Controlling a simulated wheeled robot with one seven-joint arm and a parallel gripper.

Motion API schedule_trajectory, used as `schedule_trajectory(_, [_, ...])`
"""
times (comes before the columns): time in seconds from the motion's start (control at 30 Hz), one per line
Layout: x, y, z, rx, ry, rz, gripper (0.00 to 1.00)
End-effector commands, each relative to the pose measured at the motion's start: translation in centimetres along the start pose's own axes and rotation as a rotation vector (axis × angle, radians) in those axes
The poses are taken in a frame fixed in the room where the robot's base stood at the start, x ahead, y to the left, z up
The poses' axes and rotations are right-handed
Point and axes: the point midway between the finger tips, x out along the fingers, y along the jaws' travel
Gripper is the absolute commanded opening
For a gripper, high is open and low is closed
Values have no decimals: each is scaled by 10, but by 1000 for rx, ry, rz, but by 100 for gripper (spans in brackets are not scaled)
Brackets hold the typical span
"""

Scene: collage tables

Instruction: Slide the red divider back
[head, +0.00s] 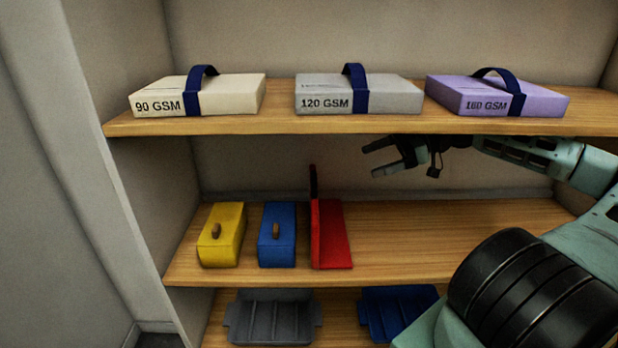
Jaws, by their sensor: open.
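The red divider (331,238) stands on the middle shelf (430,245), right of the blue box. It has a flat red base, an upright red plate on its left side and a dark upright handle (313,181) at the back. Its front edge is near the front edge of the shelf. My gripper (368,160) is open and empty, its fingers pointing left. It shows above the middle shelf, to the right of the divider and apart from it, just under the top shelf in the picture.
A blue box (277,236) and a yellow box (221,236) with knobs stand left of the divider. The top shelf (285,122) bears three strapped paper packs. A grey tray (271,320) and a blue tray (398,312) are below. The middle shelf's right part is clear.

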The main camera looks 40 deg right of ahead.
Motion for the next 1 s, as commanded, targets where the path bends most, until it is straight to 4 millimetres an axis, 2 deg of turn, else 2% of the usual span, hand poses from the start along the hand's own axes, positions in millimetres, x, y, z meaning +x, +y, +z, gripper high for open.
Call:
schedule_trajectory(0.17, [29, -2, -3, 0, 3, -7, 100])
schedule_trajectory(0.7, [137, -2, -4, 0, 2, -5, 100])
schedule_trajectory(0.83, [154, -1, -3, 0, 1, -3, 100])
schedule_trajectory(1.0, [165, -1, -1, 1, 1, -2, 100])
